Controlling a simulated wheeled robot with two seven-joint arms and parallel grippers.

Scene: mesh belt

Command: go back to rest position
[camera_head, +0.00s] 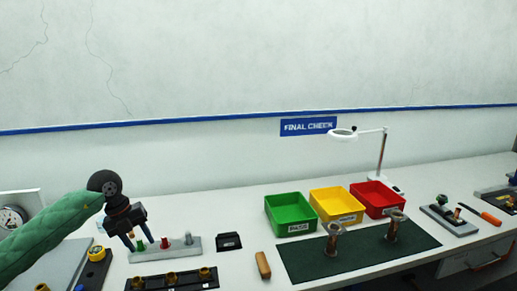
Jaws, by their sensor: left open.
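My left arm comes in from the left in a green quilted sleeve. My left gripper (138,240) is open, pointing down at the left part of the bench, in front of or just above a grey block with coloured pegs (172,246). Nothing shows held between its fingers, though the small picture hides the exact gap to the pegs. My right gripper is not in view.
Green (290,227), yellow (338,218) and red (378,199) bins stand behind a dark green mat (300,264) with two metal parts (332,240). A black strip with brass fittings (150,284) lies in front. A magnifier lamp (382,155) stands at the back.

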